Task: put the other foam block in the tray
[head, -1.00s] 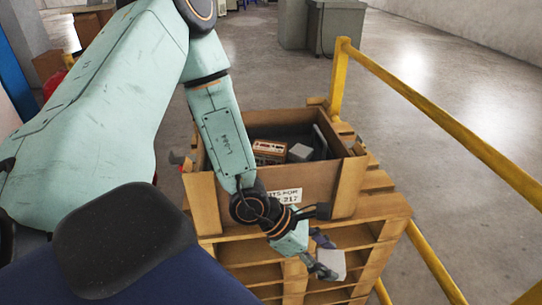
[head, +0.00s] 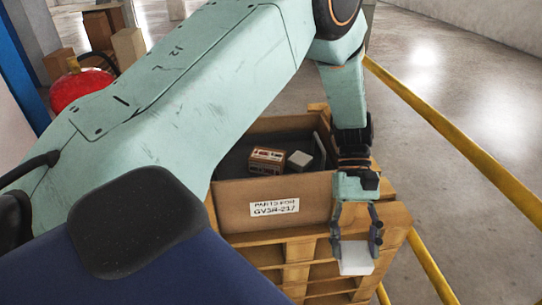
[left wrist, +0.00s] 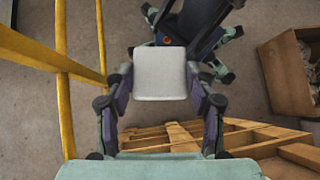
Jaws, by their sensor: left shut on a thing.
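A pale grey-white foam block (head: 357,262) is held between the fingers of my left gripper (head: 355,246), in front of the pallet's near right corner. In the left wrist view the same block (left wrist: 160,72) sits between both fingertips. A second pale block (head: 299,159) lies in the dark-lined interior of a wooden crate, next to a brown and red box (head: 266,160). I cannot clearly make out a separate tray there; a dark panel (head: 319,147) stands at the right inside. My right gripper is not in view.
A yellow rail (head: 455,125) runs along the right. A red round object (head: 82,90) and boxes are at the back left. My left arm covers the crate's left side.

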